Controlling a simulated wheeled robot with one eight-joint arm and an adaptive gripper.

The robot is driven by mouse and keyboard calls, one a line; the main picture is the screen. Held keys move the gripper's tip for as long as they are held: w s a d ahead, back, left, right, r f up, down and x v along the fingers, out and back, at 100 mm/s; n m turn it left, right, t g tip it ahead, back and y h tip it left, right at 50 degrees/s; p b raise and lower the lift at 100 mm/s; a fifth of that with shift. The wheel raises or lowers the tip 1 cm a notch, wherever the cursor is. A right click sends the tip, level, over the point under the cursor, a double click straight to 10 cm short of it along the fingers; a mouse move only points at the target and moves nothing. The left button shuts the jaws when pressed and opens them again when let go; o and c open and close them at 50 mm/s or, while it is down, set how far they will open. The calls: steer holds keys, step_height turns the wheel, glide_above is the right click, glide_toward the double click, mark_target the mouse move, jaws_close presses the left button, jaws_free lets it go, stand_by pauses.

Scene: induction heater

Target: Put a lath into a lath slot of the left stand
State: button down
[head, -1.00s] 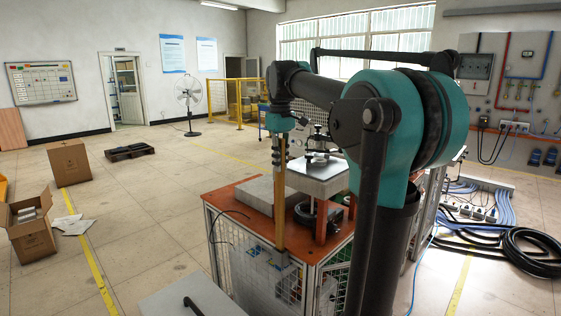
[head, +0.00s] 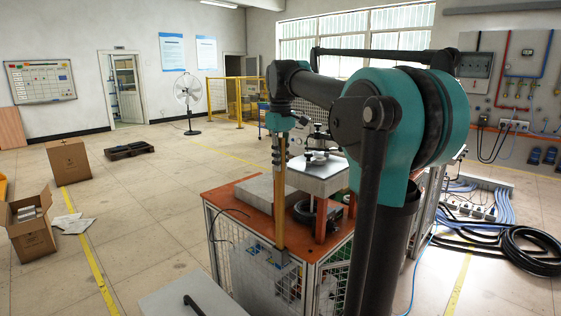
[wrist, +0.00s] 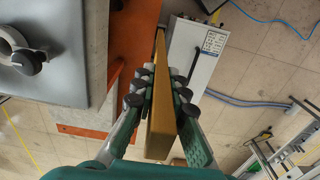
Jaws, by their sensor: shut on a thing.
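My gripper (head: 279,150) is shut on a long, thin, wood-coloured lath (head: 279,210). The lath hangs almost upright in the head view, in front of the near edge of the orange-topped bench. Its lower end shows near a grey-blue piece behind the wire mesh; I cannot tell whether they touch. In the wrist view, the fingers of my gripper (wrist: 154,88) press on both sides of the lath (wrist: 160,118), which runs away from the camera past the bench edge. I cannot clearly make out the left stand or its lath slots.
The bench's orange top (head: 227,198) carries a grey block (head: 262,192) and a raised metal plate (head: 318,176). Wire mesh encloses its sides. A grey box (head: 180,298) with a black handle stands at the front. Open floor lies to the left; black hoses (head: 525,250) lie at right.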

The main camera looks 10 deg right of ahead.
steer(key=shift+f, duration=2.9)
steer(key=c, duration=1.5)
jaws_free()
steer(key=shift+o, duration=0.2)
